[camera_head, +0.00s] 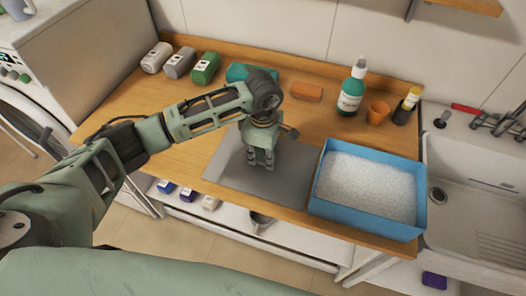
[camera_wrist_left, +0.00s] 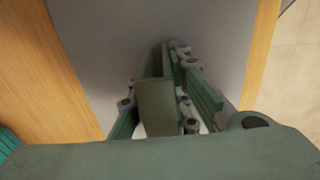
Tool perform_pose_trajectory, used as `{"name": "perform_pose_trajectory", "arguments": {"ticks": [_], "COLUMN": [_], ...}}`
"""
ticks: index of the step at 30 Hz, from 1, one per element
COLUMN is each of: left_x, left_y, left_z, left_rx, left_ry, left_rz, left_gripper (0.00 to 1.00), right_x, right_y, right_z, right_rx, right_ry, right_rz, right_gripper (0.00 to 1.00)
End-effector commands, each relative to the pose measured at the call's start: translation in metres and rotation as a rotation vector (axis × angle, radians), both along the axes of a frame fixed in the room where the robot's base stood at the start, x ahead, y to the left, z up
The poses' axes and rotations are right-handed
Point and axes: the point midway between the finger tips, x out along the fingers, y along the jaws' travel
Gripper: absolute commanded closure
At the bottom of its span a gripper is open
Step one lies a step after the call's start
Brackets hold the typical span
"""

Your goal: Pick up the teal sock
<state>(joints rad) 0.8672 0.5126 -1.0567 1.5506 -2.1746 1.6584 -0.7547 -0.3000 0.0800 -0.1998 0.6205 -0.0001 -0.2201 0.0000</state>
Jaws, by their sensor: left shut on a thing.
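A teal item (camera_head: 237,73), possibly the teal sock, lies at the back of the wooden counter, partly hidden behind my left arm. A ribbed teal edge (camera_wrist_left: 7,142) shows at the lower left of the left wrist view. My left gripper (camera_head: 262,161) points down over the grey mat (camera_head: 222,172), in front of the teal item and apart from it. Its fingers are close together around a dull green, block-like thing (camera_wrist_left: 156,108), close to the gripper's own colour; I cannot tell what it is. My right gripper is not in view.
Two grey rolls (camera_head: 157,57) and a green roll (camera_head: 205,68) lie at back left. An orange block (camera_head: 307,91), a teal pump bottle (camera_head: 351,94) and an orange cup (camera_head: 377,110) stand at back right. A blue tray (camera_head: 330,209) of white granules sits beside the sink (camera_head: 480,190).

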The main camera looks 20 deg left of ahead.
Motion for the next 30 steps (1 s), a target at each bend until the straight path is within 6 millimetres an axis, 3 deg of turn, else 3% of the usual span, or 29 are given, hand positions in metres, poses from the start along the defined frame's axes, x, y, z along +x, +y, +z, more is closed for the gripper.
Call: {"name": "perform_pose_trajectory", "arguments": {"ticks": [13, 17, 21, 30], "left_x": [0.001, 0.002, 0.002, -0.04], "left_y": [0.0, 0.0, 0.0, -0.055], "left_z": [0.004, 0.015, 0.039, 0.078], "left_rx": [0.0, -0.001, 0.0, -0.002], "left_ry": [-0.003, -0.005, -0.008, -0.006], "left_rz": [0.0, -0.001, -0.001, -0.008], "left_gripper": [1.0, 1.0, 1.0, 1.0], "right_x": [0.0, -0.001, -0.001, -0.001], "right_y": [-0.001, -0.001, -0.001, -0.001], "right_z": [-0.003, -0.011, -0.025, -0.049], "right_rx": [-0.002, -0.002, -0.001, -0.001], "right_ry": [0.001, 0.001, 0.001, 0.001], "right_rz": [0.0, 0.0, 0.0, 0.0], "right_gripper": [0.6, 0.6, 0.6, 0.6]}}
